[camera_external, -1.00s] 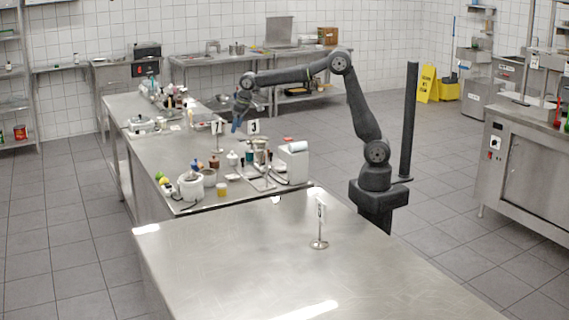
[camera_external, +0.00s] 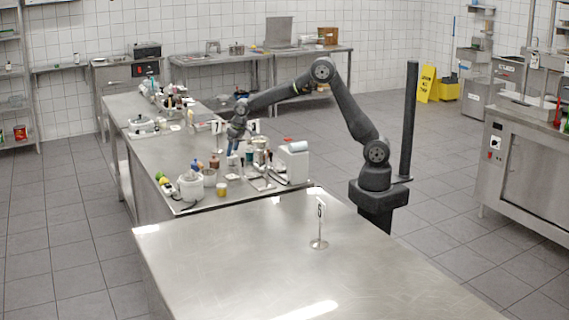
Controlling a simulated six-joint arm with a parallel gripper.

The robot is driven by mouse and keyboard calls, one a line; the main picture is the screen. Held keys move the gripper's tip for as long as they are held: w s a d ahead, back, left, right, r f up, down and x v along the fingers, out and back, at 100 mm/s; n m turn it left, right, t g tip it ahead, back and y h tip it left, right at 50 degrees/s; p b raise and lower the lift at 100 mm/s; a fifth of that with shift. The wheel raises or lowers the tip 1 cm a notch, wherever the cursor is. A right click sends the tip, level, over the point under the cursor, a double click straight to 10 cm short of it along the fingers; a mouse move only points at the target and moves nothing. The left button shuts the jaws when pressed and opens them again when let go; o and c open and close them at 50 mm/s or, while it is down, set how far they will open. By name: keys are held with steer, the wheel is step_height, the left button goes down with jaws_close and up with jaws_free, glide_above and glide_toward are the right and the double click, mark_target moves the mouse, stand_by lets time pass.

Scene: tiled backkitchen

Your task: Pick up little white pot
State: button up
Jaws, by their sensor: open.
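A little white pot (camera_external: 233,161) stands among the small items on the steel table. It is small in the picture and partly hidden by my gripper. My gripper (camera_external: 231,151) points down with its blue fingertips right at or just above the pot. The jaws are open. I cannot tell whether the fingers are around the pot or only over it.
A larger white cooker (camera_external: 190,187) and a yellow cup (camera_external: 222,189) stand at the table's near end. A white box-shaped device (camera_external: 293,162) stands to the right, with bottles close to my gripper. The near steel table (camera_external: 250,265) is mostly clear.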

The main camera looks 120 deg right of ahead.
mark_target(232, 160)
steer(key=x, duration=0.4)
steer(key=shift+f, duration=0.2)
jaws_close()
